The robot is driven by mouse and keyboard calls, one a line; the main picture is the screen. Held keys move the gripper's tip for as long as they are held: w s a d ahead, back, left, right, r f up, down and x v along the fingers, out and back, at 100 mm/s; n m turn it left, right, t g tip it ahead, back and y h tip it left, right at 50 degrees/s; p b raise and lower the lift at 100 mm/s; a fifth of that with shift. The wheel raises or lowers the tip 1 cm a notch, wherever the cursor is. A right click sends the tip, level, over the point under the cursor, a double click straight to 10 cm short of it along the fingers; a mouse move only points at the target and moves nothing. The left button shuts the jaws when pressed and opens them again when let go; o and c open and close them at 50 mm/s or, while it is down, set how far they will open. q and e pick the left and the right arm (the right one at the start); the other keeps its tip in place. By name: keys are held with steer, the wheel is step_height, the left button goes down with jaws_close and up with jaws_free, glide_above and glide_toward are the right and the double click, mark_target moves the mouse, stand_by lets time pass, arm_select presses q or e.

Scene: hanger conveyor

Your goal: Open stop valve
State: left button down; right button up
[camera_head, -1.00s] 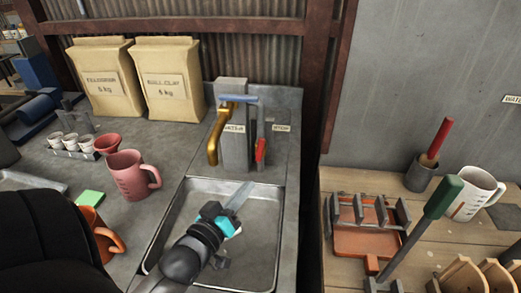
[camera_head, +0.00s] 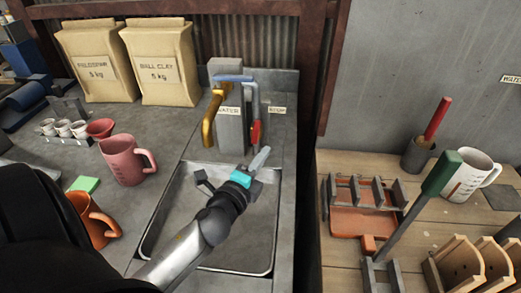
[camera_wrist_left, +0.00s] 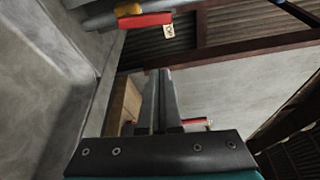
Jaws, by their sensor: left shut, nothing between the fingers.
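The stop valve's red lever (camera_head: 256,132) hangs down on the right side of the grey tap pillar (camera_head: 230,112) behind the sink. A red lever (camera_wrist_left: 145,20) also shows near the top of the left wrist view, beside a small label. My left gripper (camera_head: 262,154) is over the back right part of the sink, its fingers pointing up towards the red lever, just below it. In the left wrist view the fingers (camera_wrist_left: 160,74) lie together with nothing between them, apart from the lever. My right gripper is not in view.
A brass spout (camera_head: 209,120) and blue handle (camera_head: 234,78) are on the pillar. The metal sink (camera_head: 160,215) is empty. A pink mug (camera_head: 123,160), an orange mug (camera_head: 90,220) and clay bags (camera_head: 155,65) stand to the left. A wooden bench (camera_head: 335,165) with tools is at right.

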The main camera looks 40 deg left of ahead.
mark_target(258, 133)
arm_select(q)
steer(key=w+a, duration=0.2)
steer(key=w, duration=0.7)
steer(key=shift+s+a+r, duration=0.1)
steer(key=shift+s+a, duration=1.1)
steer(key=shift+a, duration=0.3)
steer(key=shift+s+a+r+n, duration=0.1)
steer(key=shift+s+a+n, duration=0.2)
steer(key=shift+a+n, duration=0.15)
steer(key=shift+w, duration=0.1)
